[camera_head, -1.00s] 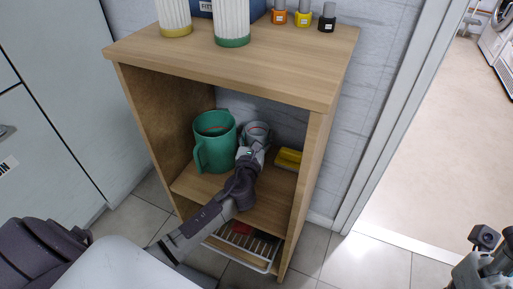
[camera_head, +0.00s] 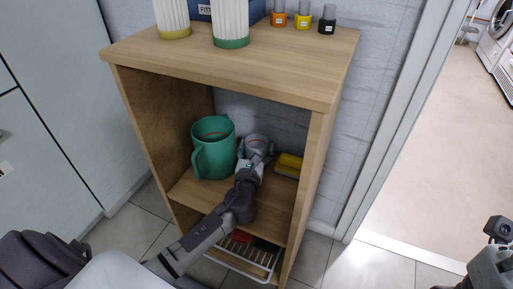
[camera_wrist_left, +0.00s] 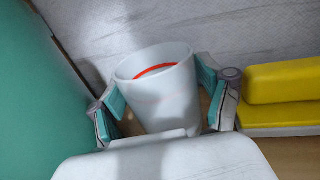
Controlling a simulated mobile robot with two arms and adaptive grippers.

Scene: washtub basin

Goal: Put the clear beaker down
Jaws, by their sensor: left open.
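The beaker (camera_head: 257,143) is a pale grey-white cup inside the wooden shelf unit, right of a green jug (camera_head: 213,150). It looks upright at the middle shelf board; its base is hidden by my gripper. The left wrist view shows the beaker (camera_wrist_left: 160,90) with a red line inside its rim. My left gripper (camera_head: 257,154) reaches in from the front. Its teal-padded fingers (camera_wrist_left: 162,97) are open, one on each side of the beaker, with a small gap visible at the right. Part of my right gripper (camera_head: 492,262) shows at the lower right edge; its fingers cannot be made out.
A yellow block-like item (camera_head: 289,164) lies right of the beaker. The unit's side panels (camera_head: 308,190) and top (camera_head: 270,65) enclose the space. Ribbed white containers and small bottles (camera_head: 303,17) stand on top. A wire rack (camera_head: 245,258) sits below.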

